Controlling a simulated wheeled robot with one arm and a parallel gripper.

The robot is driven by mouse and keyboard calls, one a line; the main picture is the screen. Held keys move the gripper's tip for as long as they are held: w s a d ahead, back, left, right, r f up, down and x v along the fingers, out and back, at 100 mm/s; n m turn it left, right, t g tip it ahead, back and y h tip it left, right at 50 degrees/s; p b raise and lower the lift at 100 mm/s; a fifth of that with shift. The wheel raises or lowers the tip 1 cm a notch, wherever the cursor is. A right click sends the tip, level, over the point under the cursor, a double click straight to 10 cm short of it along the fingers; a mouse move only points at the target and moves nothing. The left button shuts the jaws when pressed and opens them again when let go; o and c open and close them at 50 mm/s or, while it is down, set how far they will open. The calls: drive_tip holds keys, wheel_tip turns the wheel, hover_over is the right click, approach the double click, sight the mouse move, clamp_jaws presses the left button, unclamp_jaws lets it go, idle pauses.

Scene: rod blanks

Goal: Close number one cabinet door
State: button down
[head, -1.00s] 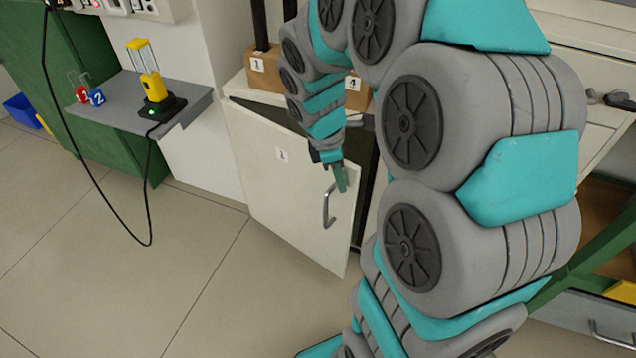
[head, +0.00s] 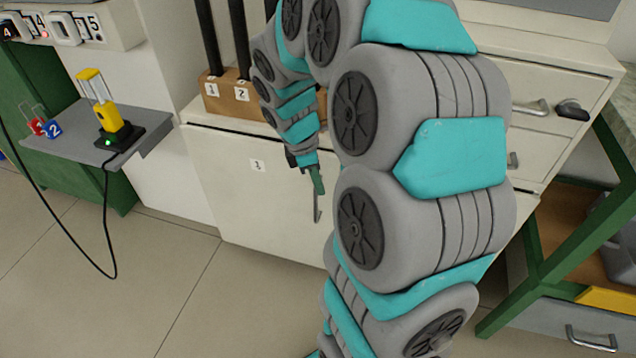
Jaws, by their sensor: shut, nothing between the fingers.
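The number one cabinet door (head: 250,205) is a cream panel with a "1" label near its top. It lies about flush with the cabinet front, and no dark gap shows along its visible top edge. My arm hides its right edge, so I cannot tell whether it is fully latched. My gripper (head: 318,184) is shut and empty, pointing down in front of the door's right part, by the handle. I cannot tell whether it touches the door.
A wooden block (head: 228,103) with numbered dark rods stands on the cabinet top. A grey shelf (head: 80,135) at left holds a yellow device (head: 108,115) on a black base, with a hanging cable. A green-framed bench (head: 560,230) stands at right. The floor at lower left is clear.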

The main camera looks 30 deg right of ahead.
drive_tip(key=s+a+r, duration=0.4)
drive_tip(key=a+r, duration=0.1)
drive_tip(key=r, duration=0.4)
drive_tip(key=shift+r+b, duration=0.3)
drive_tip(key=shift+r, duration=0.05)
drive_tip(key=s+a+f+m+y, duration=0.1)
drive_tip(key=s+a+f+m, duration=0.1)
drive_tip(key=s+a+m, duration=0.3)
drive_tip(key=s+a+f+m+y, duration=0.1)
drive_tip(key=s+a+f+m, duration=0.2)
drive_tip(key=s, duration=1.1)
drive_tip(key=a+m, duration=0.2)
drive_tip(key=m, duration=0.3)
drive_tip(key=shift+a+g+y, duration=0.3)
drive_tip(key=shift+a, duration=0.05)
